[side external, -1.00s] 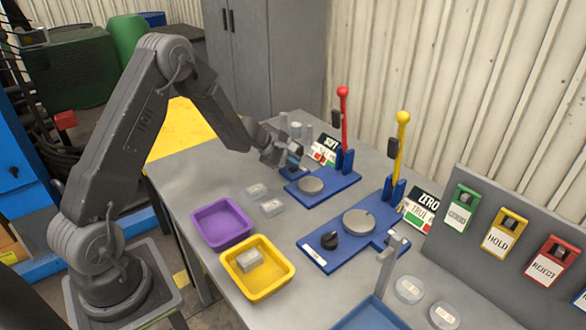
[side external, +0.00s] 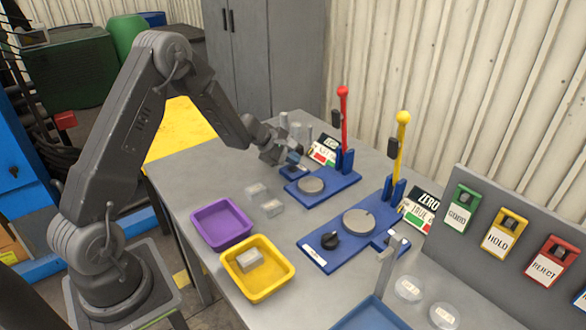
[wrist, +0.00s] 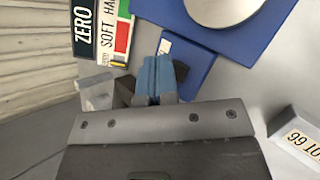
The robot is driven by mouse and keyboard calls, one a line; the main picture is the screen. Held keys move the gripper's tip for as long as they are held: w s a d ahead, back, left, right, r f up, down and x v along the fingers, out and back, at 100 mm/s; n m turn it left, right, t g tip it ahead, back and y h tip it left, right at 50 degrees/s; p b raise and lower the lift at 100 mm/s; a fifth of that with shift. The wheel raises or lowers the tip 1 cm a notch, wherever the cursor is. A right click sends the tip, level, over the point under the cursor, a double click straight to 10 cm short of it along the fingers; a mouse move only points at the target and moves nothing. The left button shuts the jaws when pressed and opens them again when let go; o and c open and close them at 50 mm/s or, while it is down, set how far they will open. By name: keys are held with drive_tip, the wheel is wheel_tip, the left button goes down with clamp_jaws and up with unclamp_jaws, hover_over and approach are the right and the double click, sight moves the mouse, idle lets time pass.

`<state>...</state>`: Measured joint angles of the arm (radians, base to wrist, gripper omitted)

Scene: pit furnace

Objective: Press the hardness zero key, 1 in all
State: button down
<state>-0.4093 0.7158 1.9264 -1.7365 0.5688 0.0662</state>
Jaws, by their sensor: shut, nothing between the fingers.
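My gripper (side external: 291,166) is shut and empty, low over the near-left end of the blue base (side external: 325,187) with the red lever. In the wrist view my blue fingers (wrist: 155,66) are pressed together over the corner of this base (wrist: 207,68). The sign beside the base has a black panel reading ZERO (wrist: 83,35) above a green, white and red SOFT/HARD card (wrist: 112,35).
A second blue base (side external: 312,256) has a black knob (side external: 330,240) and a yellow lever (side external: 400,140). A purple tray (side external: 221,240) and a yellow tray (side external: 283,285) stand in front.

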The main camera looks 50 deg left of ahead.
sight(293, 169)
drive_tip(key=shift+r, duration=0.15)
drive_tip(key=shift+r, duration=2.45)
